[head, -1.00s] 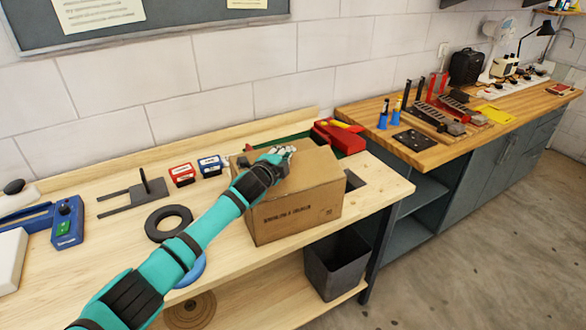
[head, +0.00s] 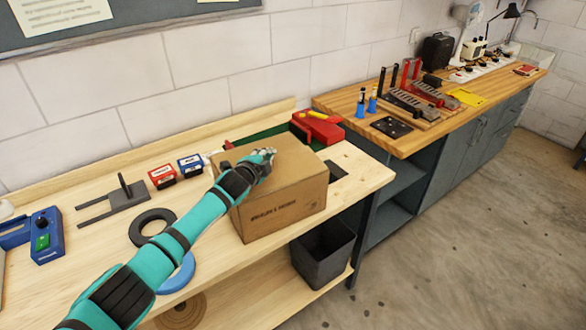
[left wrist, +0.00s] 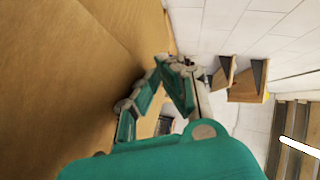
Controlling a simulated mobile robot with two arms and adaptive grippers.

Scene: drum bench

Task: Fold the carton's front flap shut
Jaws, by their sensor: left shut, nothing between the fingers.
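The brown cardboard carton (head: 285,209) stands on the light wooden bench near its right front edge, with printed text on its front side. Its top (head: 297,172) looks flat and covered; I cannot tell the front flap apart from the rest of the top. My left gripper (head: 266,155) is over the carton's top, shut and empty, and hides part of it. In the left wrist view the gripper's fingers (left wrist: 172,68) are close beside a large brown carton face (left wrist: 75,75). Whether they touch it is unclear. My right gripper is not in view.
A red tool (head: 318,127) lies behind the carton. A dark bin (head: 323,254) stands below the bench's right end.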

